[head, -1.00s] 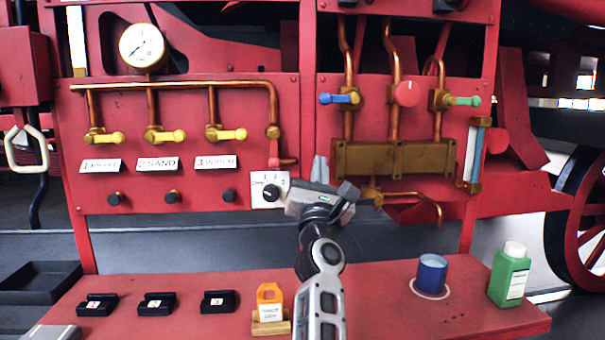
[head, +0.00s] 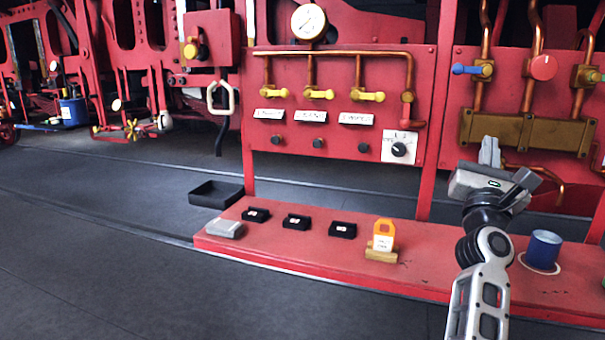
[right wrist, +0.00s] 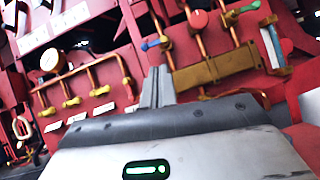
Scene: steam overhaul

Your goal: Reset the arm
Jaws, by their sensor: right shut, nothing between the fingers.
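My right gripper (head: 490,152) is raised in front of the red panel (head: 270,165), at the right of the head view. Its fingers are together and hold nothing; they also show in the right wrist view (right wrist: 157,88), pointing toward the panel. It appears apart from the brass block (head: 520,132) behind it. The black rotary knob (head: 399,149) on its white plate is left of the gripper. My left gripper is not in view.
The red bench (head: 320,260) holds several black blocks (head: 296,221), an orange tag (head: 384,230) on a wooden stand and a blue cup (head: 544,249). A black tray (head: 215,193) lies left of it. Grey floor (head: 120,270) at left is clear.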

